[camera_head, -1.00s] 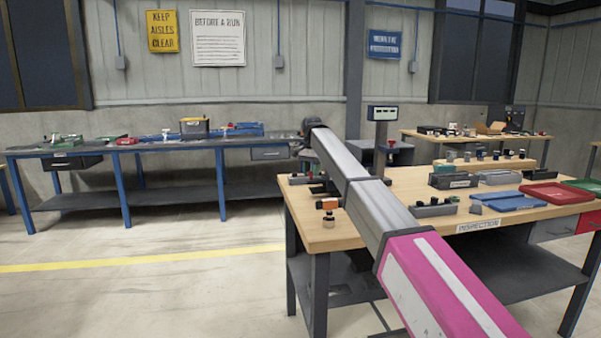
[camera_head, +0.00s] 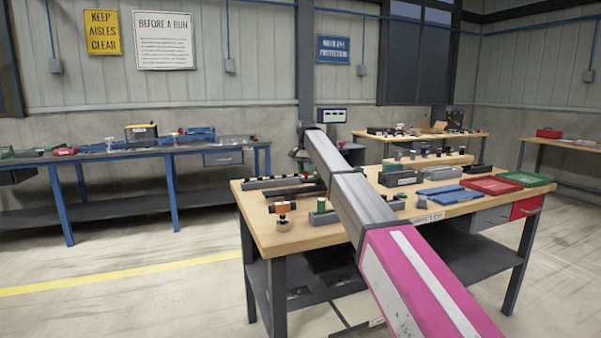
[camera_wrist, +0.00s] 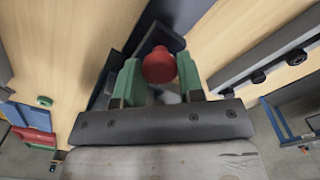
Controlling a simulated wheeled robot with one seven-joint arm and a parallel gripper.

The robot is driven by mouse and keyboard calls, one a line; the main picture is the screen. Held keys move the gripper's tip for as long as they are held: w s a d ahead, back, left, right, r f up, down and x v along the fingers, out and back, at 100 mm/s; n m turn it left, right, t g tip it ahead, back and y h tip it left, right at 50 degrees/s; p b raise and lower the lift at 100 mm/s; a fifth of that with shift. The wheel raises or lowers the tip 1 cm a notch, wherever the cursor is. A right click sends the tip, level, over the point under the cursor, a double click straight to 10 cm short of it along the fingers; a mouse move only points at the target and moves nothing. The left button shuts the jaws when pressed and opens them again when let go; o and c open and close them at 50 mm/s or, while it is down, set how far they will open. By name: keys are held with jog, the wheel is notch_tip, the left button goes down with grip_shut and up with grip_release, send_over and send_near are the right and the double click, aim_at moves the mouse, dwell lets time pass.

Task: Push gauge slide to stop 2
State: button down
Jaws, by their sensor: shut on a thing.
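A red round knob (camera_wrist: 158,67) sits between the two green fingers of my gripper (camera_wrist: 159,78) in the wrist view. My gripper is shut on it. Under and around the knob is a dark slotted block (camera_wrist: 170,38), which I take for part of the gauge; the fingers and the knob hide much of it. No stop marks can be read. In the head view my arm reaches over the wooden inspection bench (camera_head: 262,222), and its links hide the gripper and the knob there.
In the wrist view a long grey bar (camera_wrist: 262,62) with black knobs lies at right. In the head view, an orange-topped piece (camera_head: 283,209) stands near the bench's left front; blue (camera_head: 450,195) and red (camera_head: 492,185) trays lie at right. A blue-legged bench (camera_head: 172,196) stands behind.

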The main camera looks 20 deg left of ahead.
dwell(0.3)
jog(key=c, duration=0.7)
grip_release()
jog(key=shift+c, duration=0.2)
notch_tip(320, 180, up, 11)
jog(key=shift+f, duration=0.1)
